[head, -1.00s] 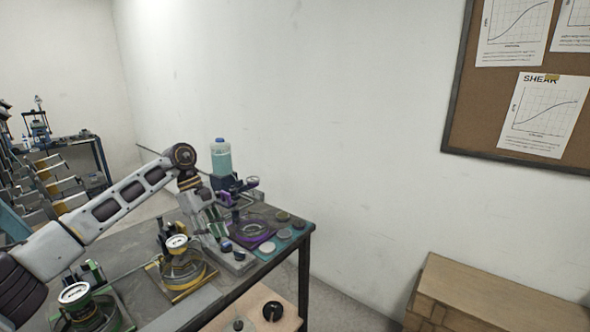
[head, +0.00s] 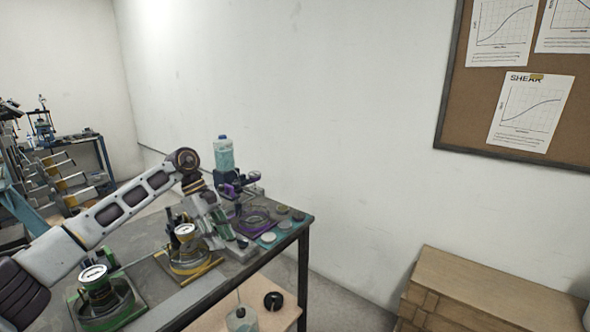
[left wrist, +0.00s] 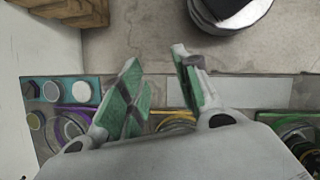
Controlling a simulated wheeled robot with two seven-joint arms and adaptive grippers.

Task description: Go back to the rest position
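My left gripper (head: 222,232) hangs from my left arm over the far part of the workbench (head: 160,312) in the head view. In the left wrist view my left gripper (left wrist: 160,75) has its two green-padded fingers apart, with nothing held between them. Near it in the head view are a gauge device on a yellow base (head: 188,255) and a device on a purple base (head: 252,215). Whether the fingers touch anything on the bench cannot be told. My right gripper is in neither view.
A dial device on a green base (head: 98,290) stands on the near bench. A bottle of pale blue liquid (head: 223,153) stands at the back. Small discs (head: 268,238) lie near the right edge. A wooden cabinet (head: 480,292) stands at right, with open floor between.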

